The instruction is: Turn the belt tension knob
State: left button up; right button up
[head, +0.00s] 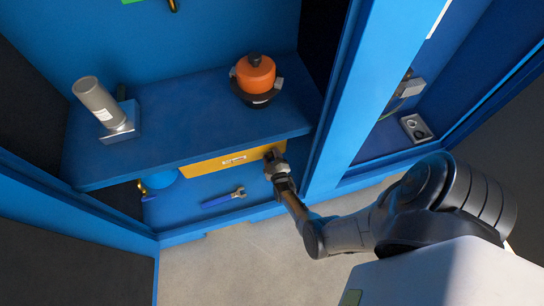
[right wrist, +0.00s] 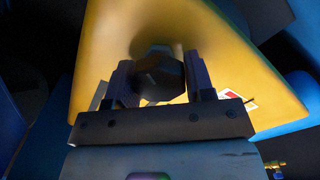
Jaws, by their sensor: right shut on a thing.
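The belt tension knob (right wrist: 159,75) is a dark, faceted knob on the face of a yellow housing (right wrist: 225,65). In the right wrist view it sits between the two fingers of my right gripper (right wrist: 158,85), which is shut on it. In the head view my right gripper (head: 276,160) reaches the right end of the yellow housing (head: 215,161), under the blue shelf, and mostly hides the knob. My left gripper is not in view.
On the blue shelf (head: 190,135) stand an orange-and-black device (head: 255,75) and a grey cylinder (head: 97,100). A blue-handled wrench (head: 222,198) lies below. A blue upright post (head: 345,110) stands close right of my right gripper.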

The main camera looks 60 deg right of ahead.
jog(key=m, duration=0.3)
jog(key=shift+m, duration=0.3)
jog(key=shift+d+m, duration=0.1)
jog(key=shift+m, duration=2)
jog(key=o, duration=0.9)
